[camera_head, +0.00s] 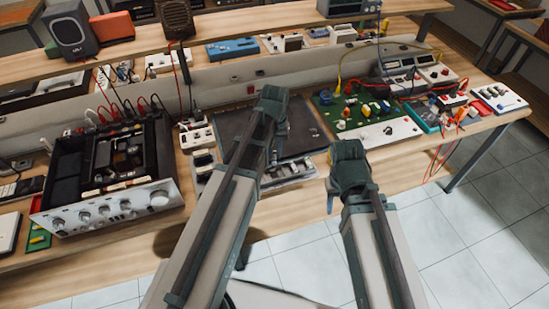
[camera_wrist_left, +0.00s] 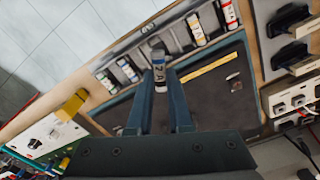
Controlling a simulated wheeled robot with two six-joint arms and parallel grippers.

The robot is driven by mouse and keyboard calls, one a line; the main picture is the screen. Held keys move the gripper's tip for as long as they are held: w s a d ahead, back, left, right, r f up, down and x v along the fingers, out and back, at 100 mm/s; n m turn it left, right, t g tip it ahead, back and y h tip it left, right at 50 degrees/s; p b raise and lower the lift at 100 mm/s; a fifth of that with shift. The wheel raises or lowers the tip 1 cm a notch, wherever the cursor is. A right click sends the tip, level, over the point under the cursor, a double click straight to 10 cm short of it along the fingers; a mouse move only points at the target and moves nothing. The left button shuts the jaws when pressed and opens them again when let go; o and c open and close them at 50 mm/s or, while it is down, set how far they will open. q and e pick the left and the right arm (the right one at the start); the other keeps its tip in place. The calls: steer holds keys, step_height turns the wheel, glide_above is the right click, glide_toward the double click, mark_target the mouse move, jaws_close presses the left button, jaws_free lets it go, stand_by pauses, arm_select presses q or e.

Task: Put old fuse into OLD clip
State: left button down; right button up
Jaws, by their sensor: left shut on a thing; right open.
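My left gripper (camera_wrist_left: 162,76) is shut on a small fuse (camera_wrist_left: 158,56) with a light, dark-marked body, held between its fingertips. In the left wrist view the fuse appears over the edge between a dark mat (camera_wrist_left: 215,95) and a grey fuse tray (camera_wrist_left: 88,78). The tray has several slots with labelled fuses, including a yellow-banded one (camera_wrist_left: 196,30) and a red-banded one (camera_wrist_left: 229,14). I cannot make out which clip is marked OLD. In the head view my left gripper (camera_head: 273,95) is over the dark mat and hides the fuse. My right gripper (camera_head: 347,152) is open and appears empty at the bench front.
An opened hi-fi amplifier (camera_head: 107,205) stands on the left of the bench. A green circuit board (camera_head: 352,105) and meters (camera_head: 400,72) with loose leads are on the right. A yellow strip (camera_wrist_left: 208,69) lies on the mat. The tiled floor in front is clear.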

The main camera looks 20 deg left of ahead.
arm_select(q)
steer(key=n, duration=0.2)
steer(key=f+n+b, duration=0.1)
steer(key=n, duration=0.2)
steer(key=shift+a+f, duration=0.15)
steer(key=shift+f, duration=0.05)
steer(key=shift+f, duration=0.1)
step_height(320, 180, down, 6)
steer(key=b, duration=0.6)
steer(key=shift+f+b, duration=0.7)
steer(key=shift+b, duration=0.1)
stand_by(1.5)
steer(key=c, duration=0.8)
jaws_free()
steer(key=shift+o, duration=0.2)
steer(key=shift+r, duration=0.1)
